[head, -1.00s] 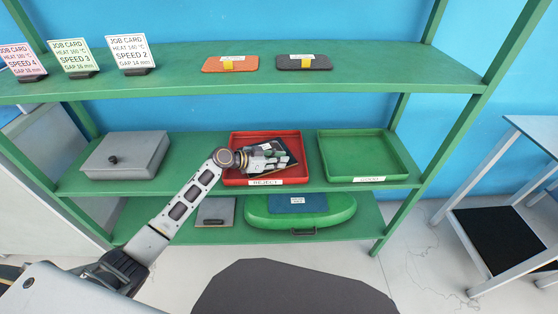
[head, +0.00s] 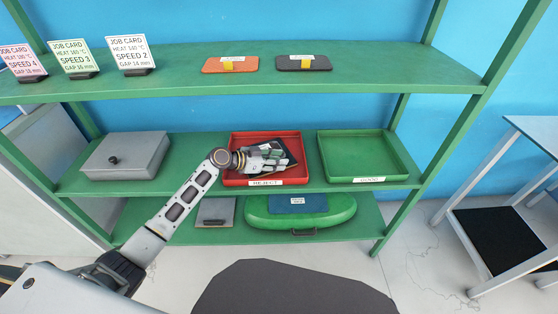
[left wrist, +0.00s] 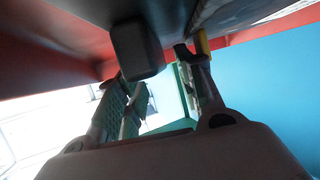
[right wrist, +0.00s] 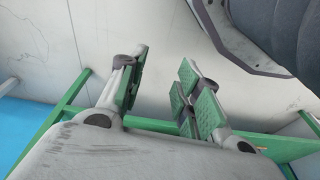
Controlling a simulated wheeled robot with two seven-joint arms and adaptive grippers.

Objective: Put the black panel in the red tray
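The red tray (head: 237,137), with a white REJECT label on its front, stands on the middle shelf. A black panel (head: 290,157) is in it, partly hidden by my left gripper (head: 276,158), so I cannot tell whether it lies fully flat. In the left wrist view the tray's red wall (left wrist: 50,35) is at upper left, and a dark panel surface (left wrist: 275,22) with a pale label is at upper right. The fingers there (left wrist: 163,62) stand apart, close to the panel. My right gripper (right wrist: 163,65) is open and empty in its wrist view, outside the head view.
A green tray (head: 322,150) stands to the right of the red one, a grey box (head: 125,153) to the left. An orange panel (head: 230,66) and a dark panel (head: 303,64) lie on the upper shelf. A blue panel (head: 298,206) lies on a green case (head: 335,215) below.

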